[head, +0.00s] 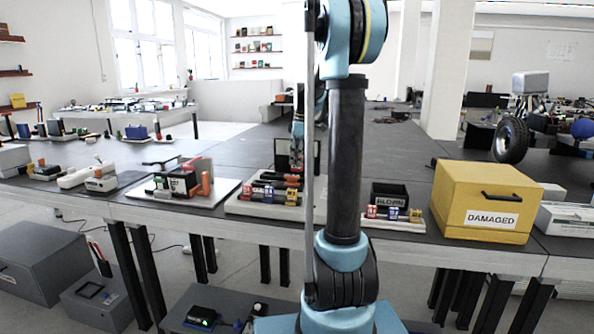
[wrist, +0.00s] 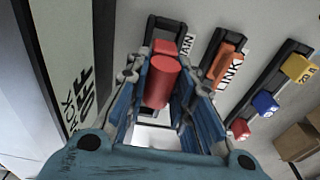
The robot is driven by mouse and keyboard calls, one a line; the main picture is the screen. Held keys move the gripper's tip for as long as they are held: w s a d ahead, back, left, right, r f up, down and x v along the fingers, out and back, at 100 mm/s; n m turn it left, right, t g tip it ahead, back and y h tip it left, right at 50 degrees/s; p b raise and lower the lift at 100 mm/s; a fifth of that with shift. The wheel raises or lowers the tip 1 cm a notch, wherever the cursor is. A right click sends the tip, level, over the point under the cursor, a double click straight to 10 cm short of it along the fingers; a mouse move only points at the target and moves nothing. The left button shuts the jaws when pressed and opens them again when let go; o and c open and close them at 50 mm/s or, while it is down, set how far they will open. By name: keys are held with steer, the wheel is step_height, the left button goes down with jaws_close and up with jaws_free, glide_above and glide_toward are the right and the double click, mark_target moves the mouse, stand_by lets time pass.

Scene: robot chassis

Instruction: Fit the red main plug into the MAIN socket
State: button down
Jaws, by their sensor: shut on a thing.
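The red main plug (wrist: 162,82) is between the blue fingers of my gripper (wrist: 164,72) in the wrist view. My gripper is shut on its round red body. A red block (wrist: 164,46) shows just beyond it, over a dark holder (wrist: 181,32) beside a white label ending in "AIN", partly covered. I cannot tell whether the plug is seated, touching or just above the holder. In the head view my arm column hides much of the work area, and the plug cannot be made out there.
Right of the plug, an orange piece (wrist: 228,62) sits in a dark holder by a "LINK" label. Yellow, blue and red small plugs (wrist: 265,103) stand further right. A yellow "DAMAGED" box (head: 480,201) and a dark bin (head: 389,195) stand on the table right of my arm.

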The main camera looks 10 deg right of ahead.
mark_target(297, 171)
steer(key=shift+f, duration=1.95)
steer(key=shift+f, duration=0.1)
steer(key=c, duration=1.4)
jaws_free()
steer(key=shift+o, duration=0.2)
steer(key=r, duration=0.4)
steer(key=d+r, duration=0.1)
steer(key=r, duration=0.7)
steer(key=shift+s+d, duration=0.15)
steer(key=shift+s, duration=0.1)
steer(key=shift+s, duration=0.1)
